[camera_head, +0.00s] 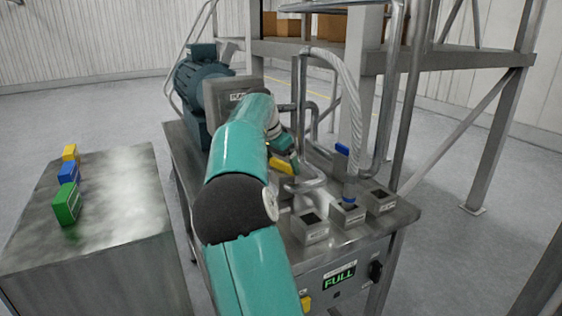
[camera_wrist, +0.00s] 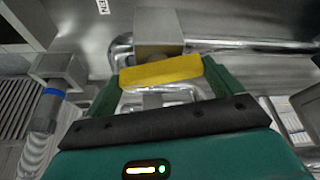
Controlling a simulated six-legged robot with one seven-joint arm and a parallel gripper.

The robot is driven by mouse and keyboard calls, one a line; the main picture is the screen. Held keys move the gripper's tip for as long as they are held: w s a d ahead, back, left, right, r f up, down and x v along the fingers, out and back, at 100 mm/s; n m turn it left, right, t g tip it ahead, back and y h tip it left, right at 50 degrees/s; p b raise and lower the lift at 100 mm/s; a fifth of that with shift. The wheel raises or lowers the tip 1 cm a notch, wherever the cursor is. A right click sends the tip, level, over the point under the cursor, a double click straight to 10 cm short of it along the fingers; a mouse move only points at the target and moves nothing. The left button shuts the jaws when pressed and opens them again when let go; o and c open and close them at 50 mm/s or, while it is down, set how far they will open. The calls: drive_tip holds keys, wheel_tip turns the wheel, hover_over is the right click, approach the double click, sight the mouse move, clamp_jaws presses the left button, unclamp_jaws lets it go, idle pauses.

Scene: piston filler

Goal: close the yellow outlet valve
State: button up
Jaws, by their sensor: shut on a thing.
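The yellow outlet valve handle (camera_head: 281,166) is on the pipework over the steel machine table, partly hidden by my arm in the head view. In the wrist view the yellow handle (camera_wrist: 160,71) lies crosswise between the two green fingers of my gripper (camera_wrist: 162,76). My gripper is shut on it, with a finger at each end. In the head view my gripper (camera_head: 287,158) is small and partly covered by my wrist. The valve body under the handle is mostly hidden.
A blue handle (camera_head: 342,149) and a ribbed hose (camera_head: 352,125) stand right of my gripper. Several open square cups line the table front, including one at the right (camera_head: 380,201). A panel below reads FULL (camera_head: 339,277). Yellow, blue and green blocks (camera_head: 67,203) sit on the left table.

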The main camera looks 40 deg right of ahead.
drive_tip(key=n+t, duration=0.1)
drive_tip(key=n, duration=0.1)
drive_tip(key=n+t, duration=0.1)
drive_tip(key=n, duration=0.4)
drive_tip(key=shift+s+d+r+t+y, duration=0.1)
drive_tip(key=shift+s+d+t+y, duration=0.05)
drive_tip(key=shift+s+t+y, duration=0.2)
drive_tip(key=n+t+y, duration=0.1)
drive_tip(key=n, duration=0.3)
drive_tip(key=shift+d+n, duration=0.1)
drive_tip(key=shift+n, duration=0.3)
drive_tip(key=shift+n+t+y, duration=0.35)
drive_tip(key=shift+n+y, duration=0.3)
drive_tip(key=shift+n, duration=0.75)
drive_tip(key=shift+w, duration=0.1)
drive_tip(key=o, duration=0.7)
